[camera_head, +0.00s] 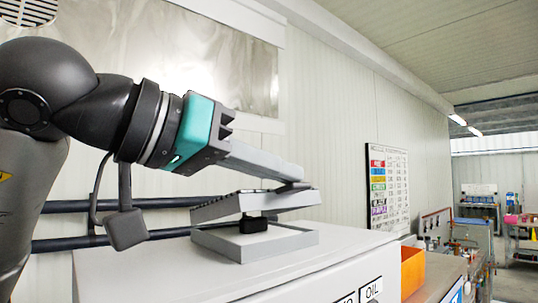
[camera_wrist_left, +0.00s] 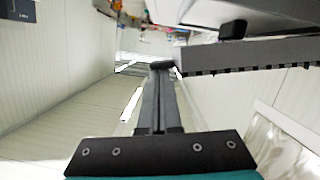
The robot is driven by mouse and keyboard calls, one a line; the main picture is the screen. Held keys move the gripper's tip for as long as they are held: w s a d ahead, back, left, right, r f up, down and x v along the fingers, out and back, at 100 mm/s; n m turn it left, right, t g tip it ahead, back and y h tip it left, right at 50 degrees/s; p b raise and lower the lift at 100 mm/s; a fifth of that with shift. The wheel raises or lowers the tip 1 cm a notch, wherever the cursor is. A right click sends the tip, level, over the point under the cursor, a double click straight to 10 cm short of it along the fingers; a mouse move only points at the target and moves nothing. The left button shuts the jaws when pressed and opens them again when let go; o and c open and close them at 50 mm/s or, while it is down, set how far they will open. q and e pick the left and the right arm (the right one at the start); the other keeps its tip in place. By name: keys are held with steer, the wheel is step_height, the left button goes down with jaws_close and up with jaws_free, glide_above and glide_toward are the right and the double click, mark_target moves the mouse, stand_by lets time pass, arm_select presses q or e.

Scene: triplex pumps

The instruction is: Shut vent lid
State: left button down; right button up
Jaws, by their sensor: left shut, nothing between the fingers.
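The grey vent lid (camera_head: 225,206) is in the middle of the head view, tilted a little open above its square base frame (camera_head: 258,245). A small black block (camera_head: 253,224) shows in the gap between lid and base. My left gripper (camera_head: 292,184) is shut and empty, with its long fingers reaching down to the lid's right end, at or just above the top surface. In the left wrist view the closed fingertips (camera_wrist_left: 161,66) are beside the edge of the lid (camera_wrist_left: 250,55); contact is unclear. My right gripper is not in view.
The base stands on a white cabinet (camera_head: 130,275) with an OIL label. Dark pipes (camera_head: 70,243) run along the wall behind. An orange bin (camera_head: 412,270) and a workbench (camera_head: 440,283) are at the right. The space above the lid is free apart from my arm.

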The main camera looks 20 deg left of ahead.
arm_select(q)
steer(key=shift+s+d+f+b, duration=0.15)
steer(key=shift+f+b, duration=0.15)
steer(key=shift+f, duration=0.45)
stand_by(0.3)
